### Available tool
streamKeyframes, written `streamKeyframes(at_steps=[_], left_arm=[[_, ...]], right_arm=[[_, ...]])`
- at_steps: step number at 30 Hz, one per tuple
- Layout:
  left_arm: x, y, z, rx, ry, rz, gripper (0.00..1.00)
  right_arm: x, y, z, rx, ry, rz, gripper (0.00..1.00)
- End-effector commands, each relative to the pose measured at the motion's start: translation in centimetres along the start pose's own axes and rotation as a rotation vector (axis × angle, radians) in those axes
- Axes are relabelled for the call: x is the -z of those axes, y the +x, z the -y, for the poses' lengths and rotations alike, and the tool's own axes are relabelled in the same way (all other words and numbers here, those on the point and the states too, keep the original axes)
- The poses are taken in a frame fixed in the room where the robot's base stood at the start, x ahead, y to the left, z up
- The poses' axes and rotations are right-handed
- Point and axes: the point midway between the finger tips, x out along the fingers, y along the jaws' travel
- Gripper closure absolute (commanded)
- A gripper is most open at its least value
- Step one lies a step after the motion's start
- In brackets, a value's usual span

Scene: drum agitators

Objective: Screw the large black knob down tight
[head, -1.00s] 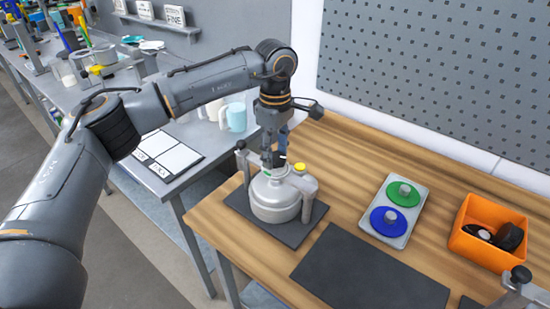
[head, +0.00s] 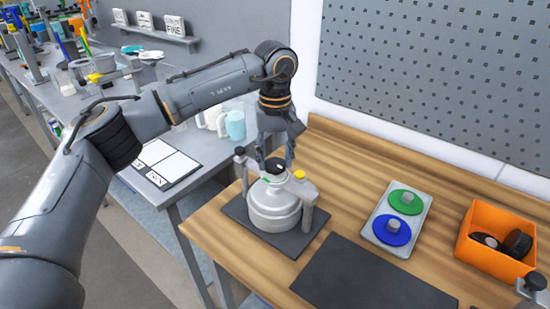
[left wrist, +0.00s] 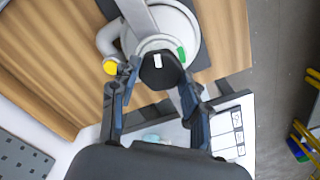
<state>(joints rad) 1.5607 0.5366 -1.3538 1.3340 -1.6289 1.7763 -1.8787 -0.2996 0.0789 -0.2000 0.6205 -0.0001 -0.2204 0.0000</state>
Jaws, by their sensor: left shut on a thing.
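The large black knob (head: 274,165) with a white mark sits on top of the silver drum lid (head: 274,190). In the left wrist view the knob (left wrist: 160,70) is between the two fingers of my left gripper (left wrist: 152,88). My left gripper (head: 277,158) comes down from above and is shut on the knob. A green mark (left wrist: 181,54) shows on the collar beside the knob. The underside of the knob and its thread are hidden.
The drum stands on a dark mat (head: 238,212) between clamp posts; a yellow cap (head: 299,174) tops a curved grey arm close by. A tray (head: 420,221) with green and blue discs and an orange bin (head: 477,255) lie right. An empty dark mat (head: 370,280) lies in front.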

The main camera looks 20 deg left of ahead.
Motion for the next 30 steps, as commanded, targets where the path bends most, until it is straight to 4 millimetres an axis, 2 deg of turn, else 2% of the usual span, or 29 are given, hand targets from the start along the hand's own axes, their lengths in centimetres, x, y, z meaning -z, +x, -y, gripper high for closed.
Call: streamKeyframes(at_steps=[9,21,22,24,25,30], left_arm=[[0.10,-0.38,-0.08,-0.006,0.067,-0.005,0.85],[0.14,-0.46,-0.09,-0.007,0.070,-0.006,0.86],[0.14,-0.47,-0.09,-0.007,0.070,-0.007,0.48],[0.13,-0.43,-0.08,-0.006,0.070,-0.006,0.34],[0.12,-0.40,-0.07,-0.006,0.070,-0.006,0.31],[0.07,-0.24,-0.05,-0.003,0.070,-0.003,0.31]], right_arm=[[-0.02,0.08,-0.02,0.000,0.000,0.000,0.10],[-0.04,0.07,-0.03,0.000,0.000,0.000,0.10],[-0.04,0.07,-0.04,0.000,0.000,0.000,0.10],[-0.04,0.07,-0.04,0.000,0.000,0.000,0.10],[-0.04,0.08,-0.04,0.000,0.000,0.000,0.10],[-0.06,0.10,-0.06,-0.001,0.000,0.001,0.10]])
